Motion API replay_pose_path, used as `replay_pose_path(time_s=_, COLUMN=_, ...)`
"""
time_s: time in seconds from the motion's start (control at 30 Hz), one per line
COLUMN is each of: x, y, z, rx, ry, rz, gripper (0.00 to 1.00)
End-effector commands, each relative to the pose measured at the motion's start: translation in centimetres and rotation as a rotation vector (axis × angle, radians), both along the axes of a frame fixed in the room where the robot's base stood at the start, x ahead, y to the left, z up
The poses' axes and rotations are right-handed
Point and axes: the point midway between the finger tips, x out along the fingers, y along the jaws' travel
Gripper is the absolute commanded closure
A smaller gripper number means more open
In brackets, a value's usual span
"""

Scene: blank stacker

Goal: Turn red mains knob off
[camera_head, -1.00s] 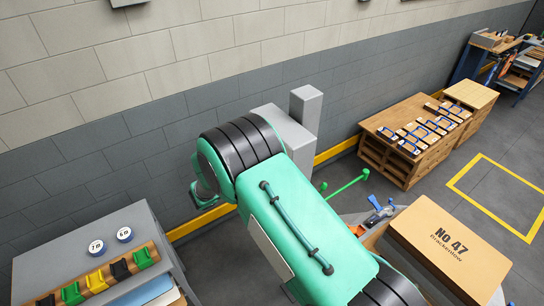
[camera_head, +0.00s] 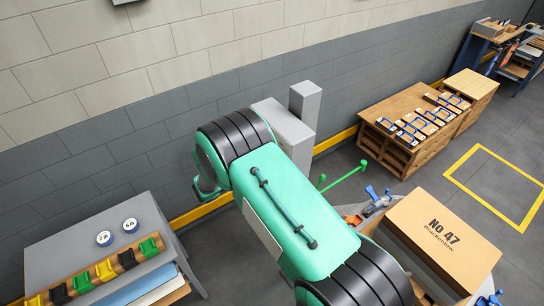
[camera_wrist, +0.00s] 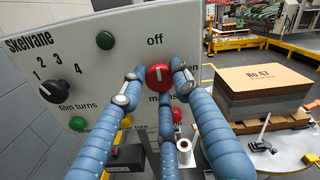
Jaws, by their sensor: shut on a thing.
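The red mains knob (camera_wrist: 159,77) is on the front of a pale panel (camera_wrist: 100,25) marked "Skelvane" in the wrist view. The word "off" is printed above the knob, and the lettering to its right and below is partly covered by my fingers. My gripper (camera_wrist: 157,88) has blue fingers closed around the knob, touching it from the left, right and below. A pale mark shows on the knob's face, but I cannot tell its exact direction. In the head view my green arm hides the panel front, knob and gripper.
The panel also bears a black numbered knob (camera_wrist: 51,90), a green button (camera_wrist: 105,40) and a lower red button (camera_wrist: 177,115). A box stack marked "No 47" (camera_head: 440,225) stands to the right. A grey table (camera_head: 65,240) is at left.

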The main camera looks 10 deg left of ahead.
Motion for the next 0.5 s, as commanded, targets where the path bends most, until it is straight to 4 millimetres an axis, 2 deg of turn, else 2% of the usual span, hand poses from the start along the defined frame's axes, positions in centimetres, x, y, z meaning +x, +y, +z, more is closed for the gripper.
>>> replay_pose_path(time_s=0.17, x=-0.1, y=-0.1, z=-0.27, rx=-0.001, ry=0.004, rz=0.0, gripper=0.96)
replay_pose_path(time_s=0.2, x=-0.1, y=-0.1, z=-0.28, rx=-0.001, ry=0.004, rz=0.0, gripper=0.66)
replay_pose_path(time_s=0.3, x=-0.09, y=-0.09, z=-0.23, rx=-0.002, ry=0.003, rz=-0.001, gripper=0.51)
replay_pose_path(time_s=0.5, x=-0.05, y=-0.05, z=-0.11, rx=0.001, ry=0.001, rz=-0.001, gripper=0.51)
